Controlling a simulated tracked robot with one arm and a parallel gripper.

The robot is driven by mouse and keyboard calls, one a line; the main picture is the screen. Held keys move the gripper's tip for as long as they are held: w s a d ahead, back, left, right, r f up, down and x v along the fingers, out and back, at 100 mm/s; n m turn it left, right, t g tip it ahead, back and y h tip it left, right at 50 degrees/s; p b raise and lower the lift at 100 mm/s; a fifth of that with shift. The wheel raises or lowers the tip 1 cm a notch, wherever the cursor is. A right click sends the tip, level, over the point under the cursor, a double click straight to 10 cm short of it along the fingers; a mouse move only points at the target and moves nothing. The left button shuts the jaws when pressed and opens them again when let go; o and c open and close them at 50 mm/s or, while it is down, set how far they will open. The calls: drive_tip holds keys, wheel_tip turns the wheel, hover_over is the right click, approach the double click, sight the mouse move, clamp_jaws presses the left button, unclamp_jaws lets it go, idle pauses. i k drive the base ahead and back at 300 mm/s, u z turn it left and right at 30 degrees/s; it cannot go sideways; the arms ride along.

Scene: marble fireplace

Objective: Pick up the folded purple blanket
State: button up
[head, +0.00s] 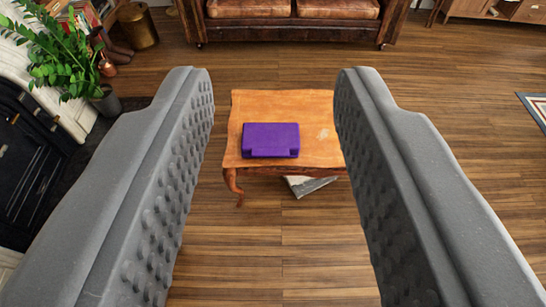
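The folded purple blanket (271,140) lies flat on the near left part of a small wooden table (280,105), in the middle of the head view. My gripper (273,75) is wide open, its two grey studded fingers reaching up from the lower corners. Nothing is between the fingers up close. The blanket and table show in the gap between them, farther away. The left finger ends left of the table, and the right finger overlaps its right edge and hides part of it.
A brown leather sofa (292,20) stands behind the table. A flat grey object (308,184) lies under the table. A green plant (65,55) and a black fireplace (30,160) are at left. A rug corner (538,108) shows at right. Wooden floor (270,255) in front is clear.

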sight(259, 140)
drive_tip(key=k, duration=0.75)
drive_tip(key=z, duration=0.7)
drive_tip(key=i, duration=2)
drive_tip(key=u, duration=0.75)
